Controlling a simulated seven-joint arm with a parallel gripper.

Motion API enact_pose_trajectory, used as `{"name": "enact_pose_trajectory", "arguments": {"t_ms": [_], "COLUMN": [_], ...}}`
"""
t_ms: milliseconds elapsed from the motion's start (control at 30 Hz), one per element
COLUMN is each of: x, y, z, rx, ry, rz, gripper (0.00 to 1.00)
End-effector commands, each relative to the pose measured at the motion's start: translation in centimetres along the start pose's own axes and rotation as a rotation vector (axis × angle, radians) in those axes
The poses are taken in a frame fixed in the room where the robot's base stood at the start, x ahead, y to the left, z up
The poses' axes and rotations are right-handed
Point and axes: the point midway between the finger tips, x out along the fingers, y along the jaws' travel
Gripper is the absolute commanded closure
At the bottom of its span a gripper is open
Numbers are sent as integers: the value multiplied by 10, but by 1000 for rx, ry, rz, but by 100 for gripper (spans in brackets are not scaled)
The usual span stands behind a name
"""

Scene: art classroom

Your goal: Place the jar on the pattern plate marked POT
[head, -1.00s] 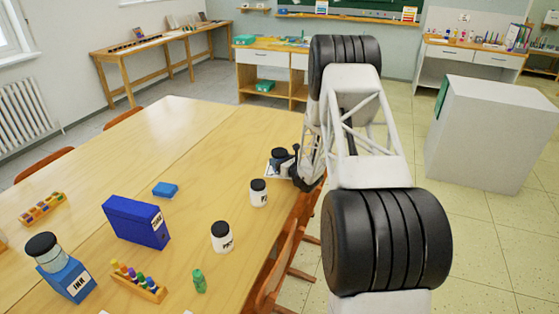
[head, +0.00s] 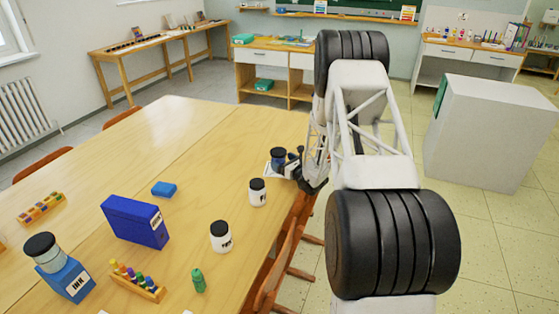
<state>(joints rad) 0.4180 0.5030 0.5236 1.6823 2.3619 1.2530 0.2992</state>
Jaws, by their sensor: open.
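A small blue jar (head: 279,161) with a dark lid stands upright at the table's right edge in the head view. It appears to stand on a pale plate (head: 268,173), whose marking I cannot read. My gripper (head: 295,162) is open just to the right of this jar. Its fingers are small and partly merge with the jar, so I cannot tell whether they touch it. Two white jars with black lids, a nearer one (head: 221,237) and a farther one (head: 258,192), stand on the table with labels only partly legible.
Chairs (head: 285,250) stand along the right edge. The table's far part is clear.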

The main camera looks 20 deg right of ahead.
Motion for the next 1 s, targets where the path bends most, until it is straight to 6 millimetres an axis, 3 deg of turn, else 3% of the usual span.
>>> {"name": "enact_pose_trajectory", "arguments": {"t_ms": [300,500,1000], "x": [-52,-76,-88], "y": [0,0,0], "z": [0,0,0], "rx": [0,0,0], "ry": [0,0,0], "rz": [0,-1,1], "gripper": [6,6,6]}}
